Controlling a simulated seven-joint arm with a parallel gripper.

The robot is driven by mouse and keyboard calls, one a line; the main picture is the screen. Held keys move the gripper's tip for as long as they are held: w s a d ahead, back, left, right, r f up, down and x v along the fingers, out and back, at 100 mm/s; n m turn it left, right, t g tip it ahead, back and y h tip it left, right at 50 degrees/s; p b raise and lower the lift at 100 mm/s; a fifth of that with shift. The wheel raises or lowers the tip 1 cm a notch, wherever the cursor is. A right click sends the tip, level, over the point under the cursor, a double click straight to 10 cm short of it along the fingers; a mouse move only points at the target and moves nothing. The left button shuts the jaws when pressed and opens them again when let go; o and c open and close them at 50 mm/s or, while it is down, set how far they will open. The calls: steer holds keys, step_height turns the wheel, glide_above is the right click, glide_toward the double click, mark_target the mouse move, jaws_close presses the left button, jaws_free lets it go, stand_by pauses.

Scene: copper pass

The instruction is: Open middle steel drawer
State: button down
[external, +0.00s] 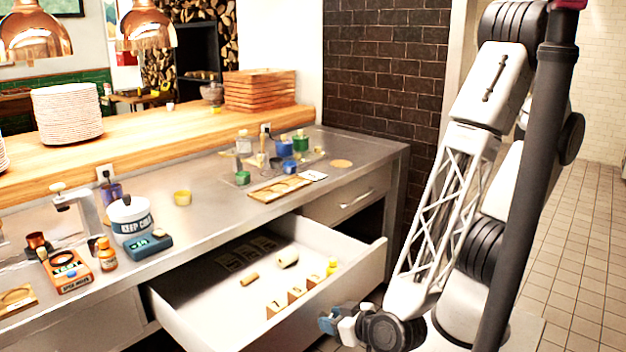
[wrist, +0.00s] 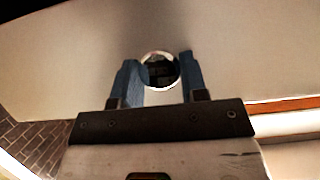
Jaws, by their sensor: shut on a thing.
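The middle steel drawer (external: 350,292) is pulled well out of the counter, and its pale interior shows in the external view. My gripper (external: 328,322) is low at the outer side of its front panel. In the wrist view, my blue fingers (wrist: 160,78) stand on either side of a round, shiny knob (wrist: 160,70) on the plain drawer front (wrist: 240,60). The gripper is shut on this knob. The knob is hidden in the external view.
The drawer holds small wooden blocks (external: 297,296), cylinders (external: 288,258) and a yellow figure (external: 332,266). Jars and a pot (external: 130,215) crowd the steel counter (external: 215,222). Tiled floor (external: 575,250) lies right of my arm.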

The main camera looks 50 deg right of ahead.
steer(key=shift+s, duration=2.05)
steer(key=c, duration=0.7)
jaws_free()
steer(key=shift+s, duration=0.15)
steer(key=shift+s+r, duration=0.4)
steer(key=shift+r, duration=0.95)
steer(key=shift+s+r, duration=0.4)
steer(key=shift+r, duration=1)
steer(key=shift+s+r, duration=0.4)
steer(key=shift+r, duration=0.95)
steer(key=shift+a, duration=0.1)
